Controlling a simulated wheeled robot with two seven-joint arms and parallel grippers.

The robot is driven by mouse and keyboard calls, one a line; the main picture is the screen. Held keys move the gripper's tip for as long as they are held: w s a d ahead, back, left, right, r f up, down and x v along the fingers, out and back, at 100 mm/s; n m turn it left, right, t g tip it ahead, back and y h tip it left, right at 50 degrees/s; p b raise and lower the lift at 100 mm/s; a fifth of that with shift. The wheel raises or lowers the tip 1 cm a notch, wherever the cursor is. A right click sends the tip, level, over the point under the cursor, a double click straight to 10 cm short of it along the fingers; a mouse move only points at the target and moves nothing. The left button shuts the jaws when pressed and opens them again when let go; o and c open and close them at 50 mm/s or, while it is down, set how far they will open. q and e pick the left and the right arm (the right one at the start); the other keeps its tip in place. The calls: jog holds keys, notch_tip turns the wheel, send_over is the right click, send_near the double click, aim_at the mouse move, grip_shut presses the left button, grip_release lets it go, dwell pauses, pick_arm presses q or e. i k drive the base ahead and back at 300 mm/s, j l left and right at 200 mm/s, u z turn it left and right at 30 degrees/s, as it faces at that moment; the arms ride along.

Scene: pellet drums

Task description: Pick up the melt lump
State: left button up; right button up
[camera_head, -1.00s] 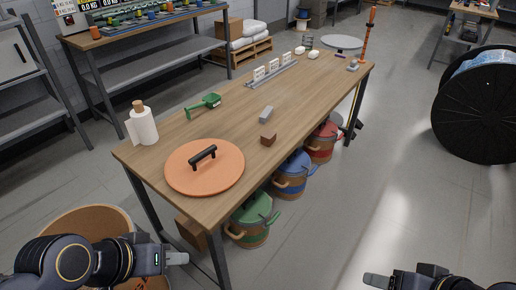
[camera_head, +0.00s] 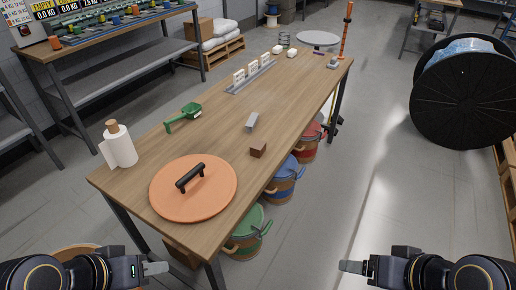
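I cannot tell for sure which thing is the melt lump. A small brown block (camera_head: 258,150) lies near the front edge of the wooden table (camera_head: 215,135), and a small grey block (camera_head: 252,121) lies just behind it. My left gripper (camera_head: 156,268) is at the bottom left, in front of the table's near end and apart from both blocks. My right gripper (camera_head: 352,267) is at the bottom right, over the floor, clear of the table. The fingers of each gripper overlap in this view, so their opening is hidden. Nothing shows held in either.
An orange lid (camera_head: 193,188) with a black handle covers the table's near end. Green, blue (camera_head: 284,182) and red pails sit below the front edge. The floor at right is open, up to a black reel (camera_head: 465,95).

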aim_at(258, 147)
jog(key=k+l+u, duration=0.1)
jog(key=k+u, duration=0.15)
jog(key=u, duration=0.15)
jog(key=k+u, duration=0.2)
jog(key=u, duration=0.15)
jog(key=i+l+u, duration=0.15)
jog(key=l+u, duration=0.15)
jog(key=u, duration=0.15)
jog(key=i+l+u, duration=0.1)
jog(key=l+u, duration=0.7)
jog(key=u, duration=0.15)
jog(key=l+u, duration=0.15)
jog(key=l, duration=0.85)
jog(key=k+l+u, duration=0.15)
jog(key=l, duration=0.85)
jog(key=i, duration=0.05)
